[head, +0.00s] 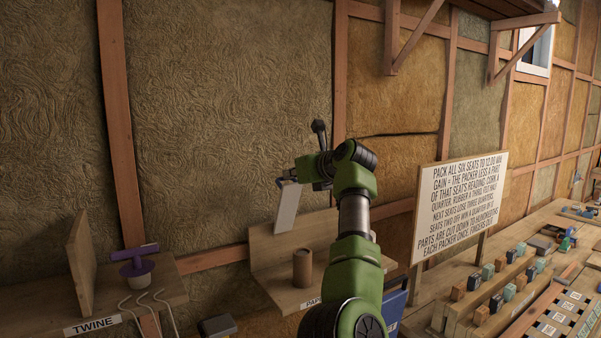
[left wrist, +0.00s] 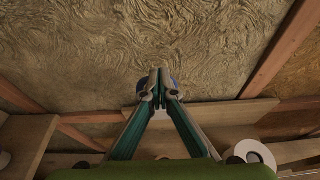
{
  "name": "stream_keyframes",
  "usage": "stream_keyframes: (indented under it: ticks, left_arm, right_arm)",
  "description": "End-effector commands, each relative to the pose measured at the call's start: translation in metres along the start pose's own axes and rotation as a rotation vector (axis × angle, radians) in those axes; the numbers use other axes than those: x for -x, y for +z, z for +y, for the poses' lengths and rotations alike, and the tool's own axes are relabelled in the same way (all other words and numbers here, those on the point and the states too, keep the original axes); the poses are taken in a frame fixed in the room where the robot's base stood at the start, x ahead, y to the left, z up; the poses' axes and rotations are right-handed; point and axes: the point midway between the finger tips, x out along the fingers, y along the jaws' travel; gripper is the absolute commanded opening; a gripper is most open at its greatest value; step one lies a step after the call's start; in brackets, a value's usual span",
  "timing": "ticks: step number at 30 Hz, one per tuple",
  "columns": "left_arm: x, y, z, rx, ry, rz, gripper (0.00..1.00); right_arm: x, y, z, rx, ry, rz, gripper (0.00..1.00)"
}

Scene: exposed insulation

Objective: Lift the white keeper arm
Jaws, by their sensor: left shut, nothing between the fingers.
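A pale, whitish flat strip (head: 287,207) stands tilted above the shelf with the "PAP..." label in the head view. It looks like the white keeper arm, though its lower mounting is unclear. My left gripper (head: 283,182) is at the strip's upper end, and I cannot tell if they touch. In the left wrist view my gripper (left wrist: 158,76) has its fingertips together with nothing between them, in front of the wall. My right gripper is not in view.
A brown roll (head: 302,268) stands on the labelled shelf (head: 262,250). A sign (head: 459,205) and a workbench with several small blocks are at right.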

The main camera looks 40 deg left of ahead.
Motion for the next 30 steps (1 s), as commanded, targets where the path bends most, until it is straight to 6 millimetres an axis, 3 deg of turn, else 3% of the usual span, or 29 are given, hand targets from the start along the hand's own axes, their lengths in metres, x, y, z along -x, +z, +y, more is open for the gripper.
stream_keyframes:
  ticks: [12, 30]
  left_arm:
    - [-0.014, 0.008, 0.0, 0.0, 0.001, 0.0, 0.0]
    - [-0.012, 0.01, 0.0, 0.0, 0.002, 0.002, 0.0]
  right_arm:
    - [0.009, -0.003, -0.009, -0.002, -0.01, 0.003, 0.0]
    - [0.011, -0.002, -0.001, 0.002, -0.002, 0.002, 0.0]
